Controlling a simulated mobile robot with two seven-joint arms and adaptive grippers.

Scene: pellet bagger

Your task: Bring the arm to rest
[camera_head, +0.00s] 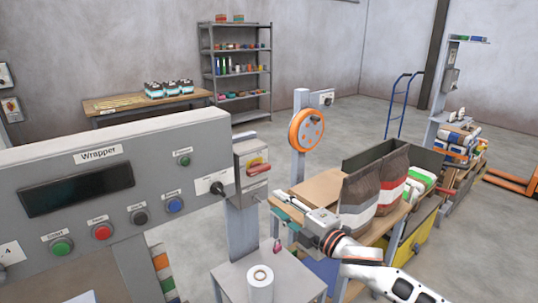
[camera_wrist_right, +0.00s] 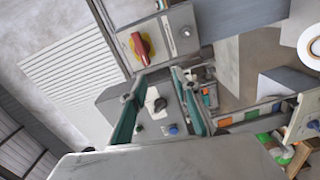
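My right arm (camera_head: 375,265) reaches in from the lower right in the head view. Its gripper (camera_head: 280,203) is held out in front of the small table, near the post with the red and yellow switch. In the right wrist view the two teal-padded fingers (camera_wrist_right: 159,103) stand apart with nothing between them. Behind the gap shows a grey box with a black-and-white knob (camera_wrist_right: 156,102) and a blue button; I cannot tell whether the fingers touch it. My left gripper is not in view.
The Wrapper panel (camera_head: 102,181) with coloured buttons fills the left. A red and yellow rotary switch (camera_head: 258,168) is on a post beside it; it also shows in the wrist view (camera_wrist_right: 141,48). A white roll (camera_head: 260,283) stands below. Brown and white bags (camera_head: 360,195) stand at right.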

